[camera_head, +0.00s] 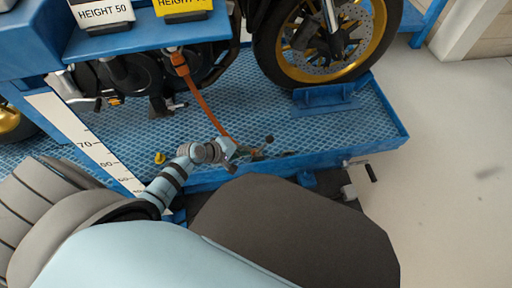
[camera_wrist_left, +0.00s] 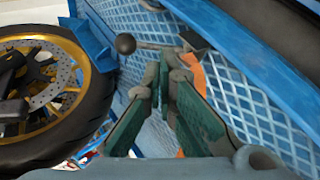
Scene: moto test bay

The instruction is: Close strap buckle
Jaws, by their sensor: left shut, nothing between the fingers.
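An orange strap (camera_head: 207,112) runs down from the motorcycle to the buckle at the near edge of the blue platform; it also shows in the left wrist view (camera_wrist_left: 194,72). The buckle's dark lever ends in a round black knob (camera_head: 269,139), seen in the left wrist view (camera_wrist_left: 125,43) just beyond the fingers. A dark buckle part (camera_wrist_left: 193,39) sits at the strap's end. My left gripper (camera_head: 255,153) is shut and empty close to the buckle; its green fingers fill the middle of the left wrist view (camera_wrist_left: 168,75). Whether they touch the lever I cannot tell. My right gripper is not in view.
The motorcycle wheel (camera_head: 280,70) with a gold rim stands in a blue chock (camera_head: 325,100) on the platform (camera_head: 395,140). A crank handle (camera_head: 360,170) juts out at right. Floor at right is clear.

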